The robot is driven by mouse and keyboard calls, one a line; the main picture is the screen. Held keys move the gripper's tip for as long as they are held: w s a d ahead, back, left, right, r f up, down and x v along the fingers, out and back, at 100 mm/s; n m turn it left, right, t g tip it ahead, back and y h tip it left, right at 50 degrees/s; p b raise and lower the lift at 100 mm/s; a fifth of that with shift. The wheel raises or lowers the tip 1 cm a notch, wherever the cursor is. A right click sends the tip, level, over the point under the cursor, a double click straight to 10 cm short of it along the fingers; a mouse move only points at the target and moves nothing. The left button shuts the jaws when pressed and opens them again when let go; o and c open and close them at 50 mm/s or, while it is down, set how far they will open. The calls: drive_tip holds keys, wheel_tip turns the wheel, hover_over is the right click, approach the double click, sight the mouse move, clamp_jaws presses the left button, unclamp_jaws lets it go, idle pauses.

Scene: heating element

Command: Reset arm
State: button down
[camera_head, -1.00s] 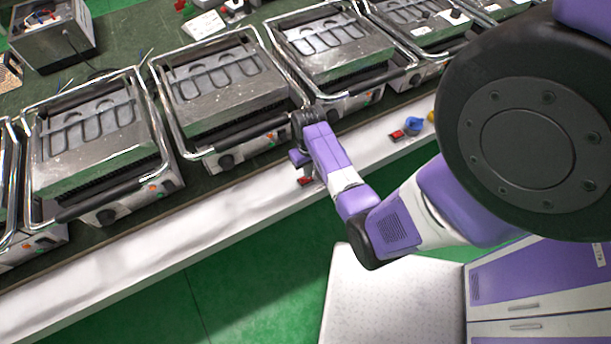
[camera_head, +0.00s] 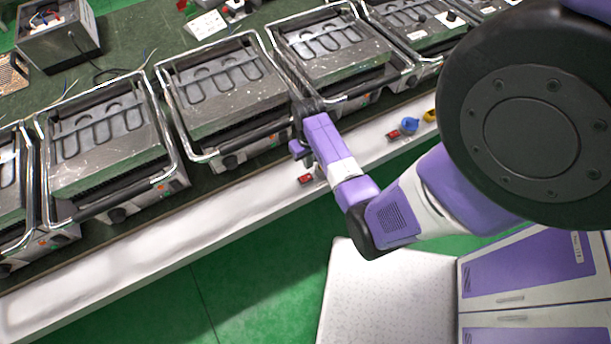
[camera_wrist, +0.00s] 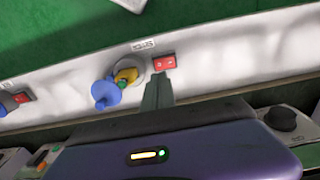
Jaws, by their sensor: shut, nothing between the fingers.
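My purple arm reaches over the front edge of the bench in the head view. My gripper (camera_wrist: 158,92) shows in the wrist view with its dark fingers together and nothing between them. In the head view the gripper end is beside the right end of the front handle of a metal heating unit (camera_head: 222,92); whether it touches cannot be told. The fingers point towards the white front strip (camera_wrist: 215,72), near a red switch (camera_wrist: 164,63) and a blue and yellow knob (camera_wrist: 106,91).
Several similar heating units with bent tube handles stand in a row, including one at left (camera_head: 105,140) and one at right (camera_head: 330,50). An open metal box (camera_head: 58,38) stands behind. Green floor (camera_head: 255,295) lies in front of the bench.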

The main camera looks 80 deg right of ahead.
idle(0.3)
drive_tip(key=shift+n+t+h, duration=0.5)
drive_tip(key=shift+n+h, duration=0.3)
drive_tip(key=shift+h, duration=0.1)
drive_tip(key=a, duration=0.1)
drive_tip(key=a+f, duration=0.1)
drive_tip(key=a+f+b, duration=0.1)
drive_tip(key=a, duration=0.1)
drive_tip(key=shift+s+a+f, duration=0.1)
drive_tip(key=shift+s+f, duration=0.05)
drive_tip(key=shift+s, duration=0.1)
drive_tip(key=a+r+n+t+h+b, duration=0.1)
drive_tip(key=a+r+n+t, duration=0.15)
drive_tip(key=a, duration=0.45)
drive_tip(key=a+r+n+t+h+b, duration=0.1)
drive_tip(key=a+r+n+t, duration=0.1)
drive_tip(key=a+r+t, duration=0.35)
drive_tip(key=s+a+r+n+t+y, duration=0.1)
drive_tip(key=a+r+t, duration=0.1)
drive_tip(key=a+r, duration=0.3)
drive_tip(key=s+a+r+n+t+y+b, duration=0.1)
drive_tip(key=a+r, duration=0.4)
drive_tip(key=r, duration=0.6)
drive_tip(key=s+a+r+n+t+y, duration=0.1)
drive_tip(key=s+a+r+n+t, duration=0.1)
drive_tip(key=a+r, duration=0.3)
wheel_tip(320, 180, up, 3)
drive_tip(key=shift+s+a+r+t+y+b, duration=0.1)
drive_tip(key=shift+s+a+t+y+b, duration=0.05)
drive_tip(key=shift+s+t+y+b, duration=0.3)
